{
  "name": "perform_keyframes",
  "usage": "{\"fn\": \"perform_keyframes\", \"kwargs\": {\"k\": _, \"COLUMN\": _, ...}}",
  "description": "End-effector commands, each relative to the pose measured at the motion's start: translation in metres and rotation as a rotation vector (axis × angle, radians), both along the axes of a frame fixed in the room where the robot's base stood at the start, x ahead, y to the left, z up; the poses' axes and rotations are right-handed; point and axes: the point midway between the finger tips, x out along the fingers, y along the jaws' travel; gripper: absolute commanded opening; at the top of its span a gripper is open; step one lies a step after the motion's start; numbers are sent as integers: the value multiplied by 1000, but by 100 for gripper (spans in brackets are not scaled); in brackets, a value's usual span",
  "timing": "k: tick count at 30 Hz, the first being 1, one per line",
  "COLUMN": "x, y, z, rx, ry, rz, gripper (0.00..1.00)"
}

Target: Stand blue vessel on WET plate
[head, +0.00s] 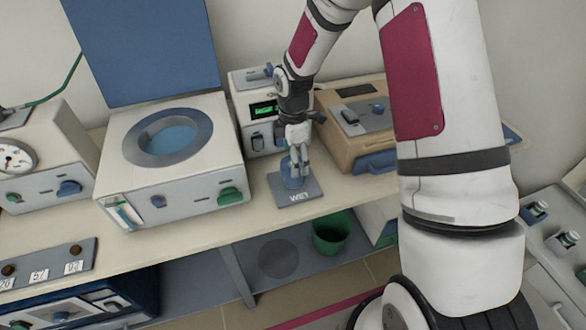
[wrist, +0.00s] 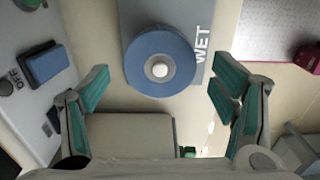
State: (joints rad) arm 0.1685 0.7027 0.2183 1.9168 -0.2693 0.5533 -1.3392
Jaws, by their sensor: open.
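The blue vessel (head: 290,178) stands upright on the grey WET plate (head: 299,196) on the bench. From above in the wrist view, the blue vessel (wrist: 142,76) is round with a pale knob at its centre. It covers part of the WET plate (wrist: 203,68), whose lettering shows to its right. My gripper (head: 299,166) is at the vessel, pointing down and partly hiding it in the head view. In the wrist view its fingers are spread wide, one to each side and lower in the picture than the vessel, with no visible contact.
A furnace with a round opening (head: 168,138) stands left of the plate. A device with a green display (head: 264,108) stands behind, and a tan unit (head: 355,130) stands to the right. A green bin (head: 332,235) is below the bench edge. Bare bench lies around the plate.

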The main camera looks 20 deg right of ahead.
Motion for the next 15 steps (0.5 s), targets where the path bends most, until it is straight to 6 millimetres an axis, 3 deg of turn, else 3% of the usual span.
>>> {"fn": "perform_keyframes", "kwargs": {"k": 3, "x": 1, "y": 0, "z": 22, "rx": 0, "ry": -4, "rz": -1, "gripper": 79}}
{"fn": "perform_keyframes", "kwargs": {"k": 12, "x": -1, "y": 0, "z": 53, "rx": -3, "ry": -5, "rz": -9, "gripper": 79}}
{"fn": "perform_keyframes", "kwargs": {"k": 15, "x": -5, "y": -2, "z": 72, "rx": -15, "ry": -21, "rz": -58, "gripper": 79}}
